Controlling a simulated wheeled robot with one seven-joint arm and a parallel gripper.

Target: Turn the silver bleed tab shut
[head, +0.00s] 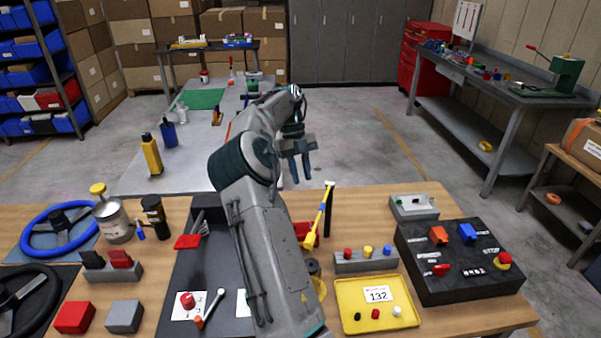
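I cannot single out the silver bleed tab with certainty. A small silver lever (214,303) with an orange end lies slanted on the black mat (200,262) at the front, left of my arm, beside a round red knob (187,300) on a white card. It may be the tab; its setting is too small to read. My arm covers part of the mat and another white card (243,303). My gripper (299,178) hangs fingers down beyond the bench's back edge, high and well away from the lever. Its two fingers are apart, with nothing visible between them.
The wooden bench (440,323) also holds a black switch panel (465,283), a yellow tray (347,326), a yellow-handled hammer (319,217), a grey block with coloured knobs (352,264) and a blue steering wheel (40,240). Clear floor lies behind my gripper.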

